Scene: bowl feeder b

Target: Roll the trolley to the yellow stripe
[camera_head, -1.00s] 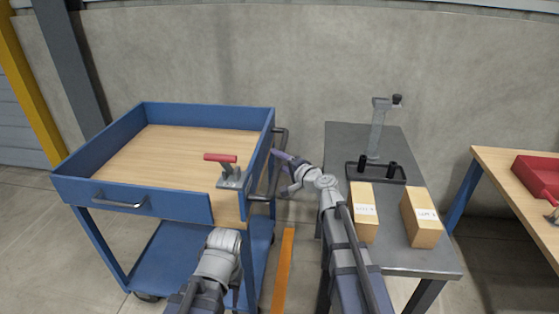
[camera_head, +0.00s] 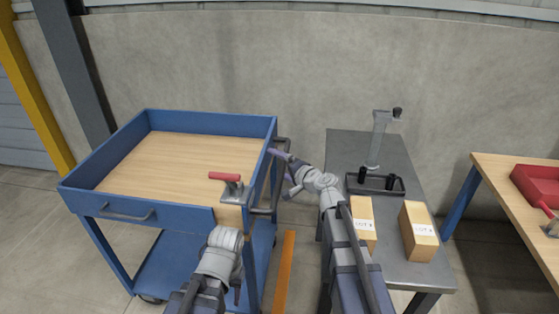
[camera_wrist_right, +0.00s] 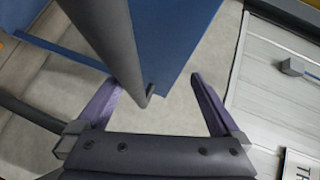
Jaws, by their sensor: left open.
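The blue trolley (camera_head: 140,215) has a wooden top inside a raised rim and stands at the left. Its dark push handle (camera_head: 283,170) is on the right side. An orange-yellow stripe (camera_head: 286,270) lies on the floor right of the trolley. My right gripper (camera_head: 284,172) is at the push handle. In the right wrist view its purple fingers (camera_wrist_right: 155,100) are spread, with the dark handle bar (camera_wrist_right: 112,40) between them, nearer the left finger. My left gripper (camera_head: 237,292) is low by the trolley's front right corner, mostly hidden behind its arm.
A red-handled clamp (camera_head: 228,183) sits on the trolley's right edge. A grey table (camera_head: 400,265) with cartons (camera_head: 419,230) and a black-handled fixture (camera_head: 377,182) stands close right of my right arm. A wooden bench (camera_head: 500,180) with a red bin (camera_head: 540,185) is further right.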

